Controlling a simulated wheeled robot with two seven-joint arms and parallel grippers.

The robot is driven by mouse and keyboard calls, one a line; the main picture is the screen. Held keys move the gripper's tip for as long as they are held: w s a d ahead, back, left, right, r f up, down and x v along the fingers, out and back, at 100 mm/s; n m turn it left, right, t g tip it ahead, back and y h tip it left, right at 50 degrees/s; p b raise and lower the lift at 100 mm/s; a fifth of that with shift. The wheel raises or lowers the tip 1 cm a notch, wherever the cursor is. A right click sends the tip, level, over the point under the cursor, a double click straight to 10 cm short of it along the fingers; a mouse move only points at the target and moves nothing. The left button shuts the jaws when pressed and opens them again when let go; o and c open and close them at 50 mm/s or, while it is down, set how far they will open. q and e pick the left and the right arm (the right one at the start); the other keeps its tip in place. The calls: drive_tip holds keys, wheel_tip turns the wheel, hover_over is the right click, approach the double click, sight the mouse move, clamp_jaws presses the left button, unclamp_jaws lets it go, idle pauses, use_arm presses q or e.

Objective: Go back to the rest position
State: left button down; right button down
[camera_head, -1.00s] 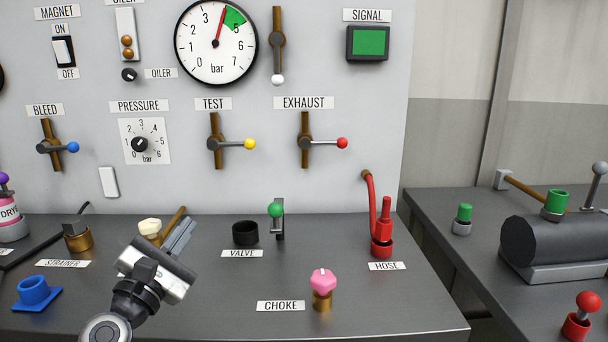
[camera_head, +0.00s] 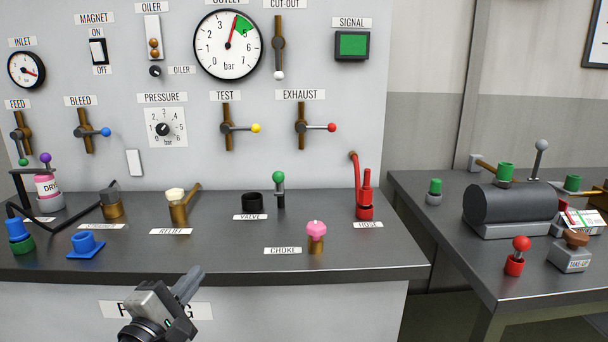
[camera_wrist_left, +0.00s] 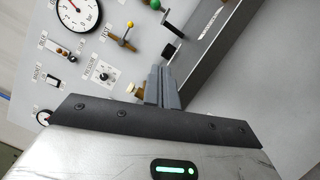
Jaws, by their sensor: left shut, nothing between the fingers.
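My left gripper (camera_head: 188,285) is in front of the bench's front edge, low in the head view, near the sign on the bench front. Its fingers are shut and hold nothing. They also show in the left wrist view (camera_wrist_left: 161,88), together with part of the panel and bench. My right gripper is not in view.
The grey bench (camera_head: 200,260) carries a relief valve (camera_head: 178,212), a black valve cup (camera_head: 252,203), a pink choke knob (camera_head: 316,231) and a red hose fitting (camera_head: 365,205). A second bench (camera_head: 455,235) at right holds a dark cylinder (camera_head: 510,203). A gap separates the benches.

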use_arm(q)
drive_tip(key=s+d+f+m+g+y, duration=0.1)
drive_tip(key=s+f+m+g, duration=0.3)
drive_tip(key=s+f+m, duration=0.6)
drive_tip(key=s+d+f+m+g+y, duration=0.1)
drive_tip(key=s+d+f+m+g, duration=0.2)
drive_tip(key=s+f+m, duration=0.8)
drive_tip(key=s+d+f, duration=0.1)
drive_tip(key=s, duration=0.1)
drive_tip(key=shift+s+d+f+g, duration=0.15)
drive_tip(key=shift+s+f+g, duration=0.15)
drive_tip(key=shift+g, duration=0.1)
idle(5.3)
